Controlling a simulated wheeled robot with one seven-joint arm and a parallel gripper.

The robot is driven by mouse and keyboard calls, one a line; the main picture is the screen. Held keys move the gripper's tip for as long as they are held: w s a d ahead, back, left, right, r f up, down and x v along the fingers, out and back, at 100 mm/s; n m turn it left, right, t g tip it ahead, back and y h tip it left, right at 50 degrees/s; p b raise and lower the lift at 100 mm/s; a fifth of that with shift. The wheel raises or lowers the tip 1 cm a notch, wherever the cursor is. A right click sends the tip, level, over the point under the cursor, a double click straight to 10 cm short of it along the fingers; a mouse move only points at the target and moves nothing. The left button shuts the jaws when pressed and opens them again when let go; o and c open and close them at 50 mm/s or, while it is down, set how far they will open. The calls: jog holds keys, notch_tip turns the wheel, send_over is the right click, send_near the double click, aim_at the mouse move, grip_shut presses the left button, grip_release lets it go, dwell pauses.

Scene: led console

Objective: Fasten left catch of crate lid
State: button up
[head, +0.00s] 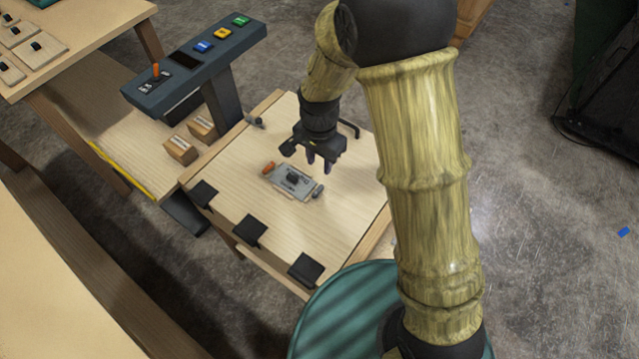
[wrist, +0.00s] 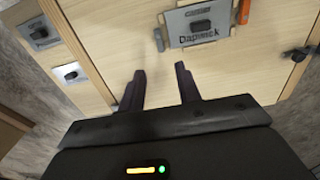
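A light wooden panel (head: 245,190), which seems to be the crate lid, lies below my gripper (head: 319,163). On it sits a grey plate (head: 302,189) with a black handle (head: 292,179), an orange piece (head: 268,168) at one end and a grey knob (head: 318,190) at the other. In the wrist view the labelled plate (wrist: 176,28) and orange piece (wrist: 243,11) are beyond my fingers. My gripper (wrist: 160,84) is open and empty, above the panel and apart from the plate. I cannot tell which part is the left catch.
Three black blocks (head: 249,232) line the panel's near edge. A button console (head: 190,62) stands behind left, with small wooden boxes (head: 180,150) beside it. Plates with black knobs (wrist: 70,73) show left in the wrist view. A green round top (head: 335,310) is at the front.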

aim_at(320, 188)
notch_tip(320, 188, down, 11)
jog(key=shift+r+b, duration=0.1)
jog(key=shift+b, duration=0.3)
jog(key=shift+c, duration=0.4)
grip_shut()
